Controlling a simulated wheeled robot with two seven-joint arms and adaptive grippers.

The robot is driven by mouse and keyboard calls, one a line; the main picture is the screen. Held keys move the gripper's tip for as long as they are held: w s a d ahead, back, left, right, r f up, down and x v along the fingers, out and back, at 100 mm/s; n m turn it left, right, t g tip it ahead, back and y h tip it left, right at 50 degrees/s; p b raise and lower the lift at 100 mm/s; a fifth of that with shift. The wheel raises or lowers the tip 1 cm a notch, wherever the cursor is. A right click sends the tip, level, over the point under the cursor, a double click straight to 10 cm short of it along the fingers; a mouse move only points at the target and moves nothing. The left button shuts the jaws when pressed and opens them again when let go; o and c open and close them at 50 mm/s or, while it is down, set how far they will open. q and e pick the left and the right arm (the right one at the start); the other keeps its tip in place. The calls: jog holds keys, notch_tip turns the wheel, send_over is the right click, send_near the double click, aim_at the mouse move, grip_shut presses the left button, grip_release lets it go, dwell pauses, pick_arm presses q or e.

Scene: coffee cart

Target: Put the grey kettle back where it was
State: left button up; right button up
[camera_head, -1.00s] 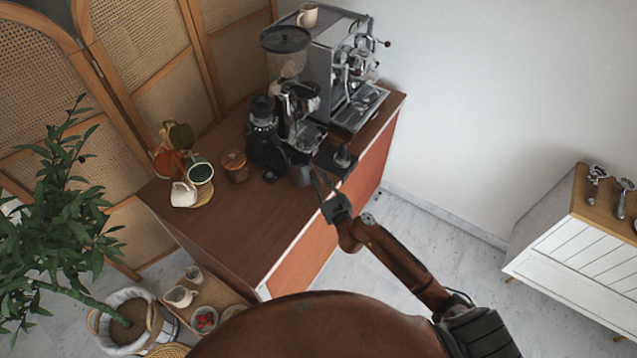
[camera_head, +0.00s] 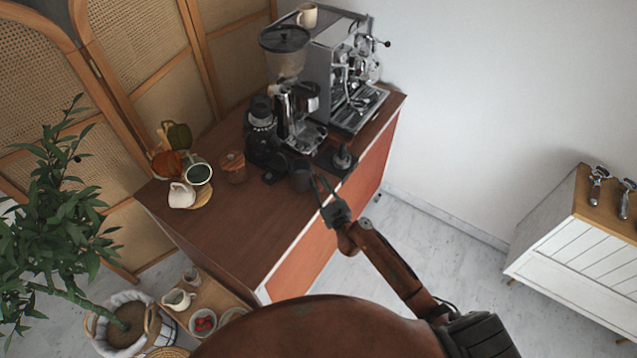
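The grey kettle (camera_head: 301,176) looks like a small dark grey vessel. It stands upright on the brown cart top, near its right edge, just in front of the coffee grinder. My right gripper (camera_head: 320,180) is just right of the kettle, over the cart's edge. Its two thin fingers are spread, with a gap between them, and nothing shows between them. The fingertips look apart from the kettle, though the gap is small. My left gripper is not in view.
The grinder (camera_head: 292,100), espresso machine (camera_head: 345,70) and a black tamper on a mat (camera_head: 342,160) crowd the back of the cart top (camera_head: 255,225). The front of the top is clear.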

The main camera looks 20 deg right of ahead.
jog(key=o, duration=0.3)
jog(key=shift+s+r, duration=0.1)
jog(key=shift+r, duration=0.05)
jog(key=s+d, duration=0.1)
jog(key=s, duration=1.1)
jog(key=shift+b, duration=0.3)
jog(key=shift+w+d, duration=0.1)
